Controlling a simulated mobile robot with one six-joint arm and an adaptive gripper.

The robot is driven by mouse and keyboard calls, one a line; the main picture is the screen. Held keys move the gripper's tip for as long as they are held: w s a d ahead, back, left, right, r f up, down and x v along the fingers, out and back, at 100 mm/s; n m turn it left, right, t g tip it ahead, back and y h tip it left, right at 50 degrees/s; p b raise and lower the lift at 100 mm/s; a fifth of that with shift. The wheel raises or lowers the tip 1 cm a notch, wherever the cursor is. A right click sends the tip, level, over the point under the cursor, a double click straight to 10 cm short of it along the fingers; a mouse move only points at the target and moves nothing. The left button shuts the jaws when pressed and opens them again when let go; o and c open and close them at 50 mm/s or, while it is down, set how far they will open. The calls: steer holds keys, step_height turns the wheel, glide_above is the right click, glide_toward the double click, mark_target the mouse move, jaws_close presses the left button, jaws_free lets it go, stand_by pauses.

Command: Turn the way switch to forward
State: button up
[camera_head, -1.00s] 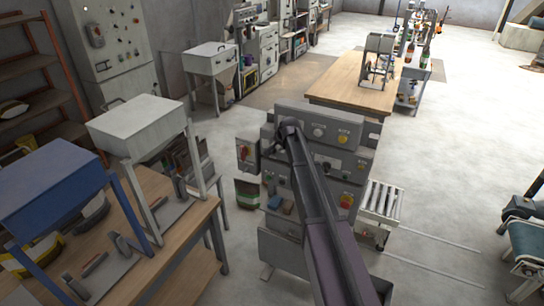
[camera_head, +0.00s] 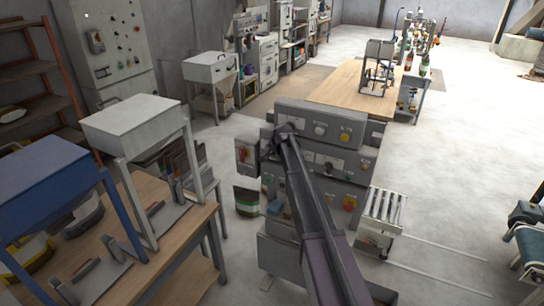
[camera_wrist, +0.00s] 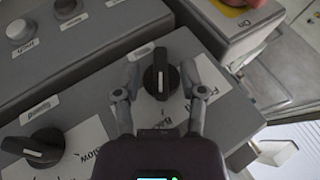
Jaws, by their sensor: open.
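The way switch (camera_wrist: 161,76) is a black knob on a grey panel in the wrist view, with a white mark on its face. A label starting with "F" is to its right, and one partly hidden by my gripper, seeming to read "Back", is below it. My gripper (camera_wrist: 160,88) is open, one finger on each side of the knob; I cannot tell whether they touch it. In the head view my arm reaches to the left part of the machine's front (camera_head: 345,163), and the switch cannot be made out there.
A second black knob (camera_wrist: 38,147) with a "slow" label sits to the lower left. A grey button (camera_wrist: 20,32) labelled "Inch" is at upper left. A box with a red part and "On" label (camera_wrist: 240,30) is close at upper right. A workbench (camera_head: 185,240) stands left of the machine.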

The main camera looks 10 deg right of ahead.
steer(key=shift+f, duration=0.1)
steer(key=shift+c, duration=0.2)
jaws_close()
steer(key=shift+d, duration=0.2)
steer(key=shift+a, duration=0.2)
